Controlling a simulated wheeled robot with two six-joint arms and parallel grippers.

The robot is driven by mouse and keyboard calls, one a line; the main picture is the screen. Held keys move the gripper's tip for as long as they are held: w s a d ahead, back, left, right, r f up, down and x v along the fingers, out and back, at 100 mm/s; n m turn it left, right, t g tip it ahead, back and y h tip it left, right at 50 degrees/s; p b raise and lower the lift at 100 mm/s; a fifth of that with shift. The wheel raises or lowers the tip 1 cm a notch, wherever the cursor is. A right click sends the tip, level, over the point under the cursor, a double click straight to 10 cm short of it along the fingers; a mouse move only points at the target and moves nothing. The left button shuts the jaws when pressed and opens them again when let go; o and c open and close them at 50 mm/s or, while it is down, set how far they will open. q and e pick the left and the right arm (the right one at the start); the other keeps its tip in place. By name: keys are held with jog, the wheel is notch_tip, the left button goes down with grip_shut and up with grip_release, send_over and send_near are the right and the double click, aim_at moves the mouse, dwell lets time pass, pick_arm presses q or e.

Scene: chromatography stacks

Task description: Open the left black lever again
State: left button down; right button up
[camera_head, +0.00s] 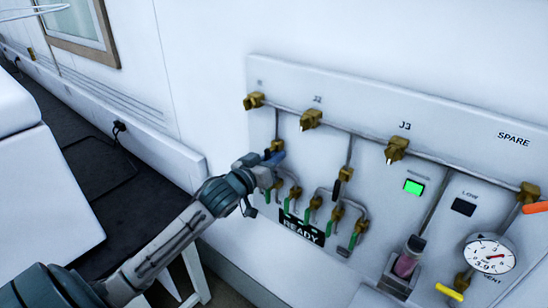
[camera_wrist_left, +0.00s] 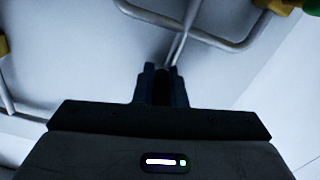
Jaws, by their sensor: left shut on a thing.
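My left gripper (camera_head: 272,160) reaches in from the lower left to the leftmost pipe column on the white wall panel (camera_head: 375,150). It is shut at the spot of the left black lever, which the fingers and wrist mostly hide. In the left wrist view the two dark fingers (camera_wrist_left: 162,86) are close together, with something dark between them, in front of a grey pipe. I cannot make out the lever's angle. Another black lever (camera_head: 337,189) shows on the middle column, pointing down. My right gripper is not in view.
Several green-handled valves (camera_head: 307,215) and a READY sign (camera_head: 301,228) lie just below and right of my gripper. Brass fittings (camera_head: 310,119) line the upper pipe. A gauge (camera_head: 490,255), green lamp (camera_head: 414,187) and orange handle (camera_head: 536,207) are farther right.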

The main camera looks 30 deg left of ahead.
pick_arm(q)
jog(key=shift+a+m, duration=0.2)
jog(key=shift+m, duration=0.55)
jog(key=shift+a+m, duration=0.15)
jog(key=shift+m, duration=0.6)
jog(key=c, duration=1.5)
grip_release()
jog(key=shift+s+a, duration=0.2)
jog(key=shift+s, duration=2.5)
jog(key=shift+s+a, duration=0.2)
jog(key=shift+s, duration=2.45)
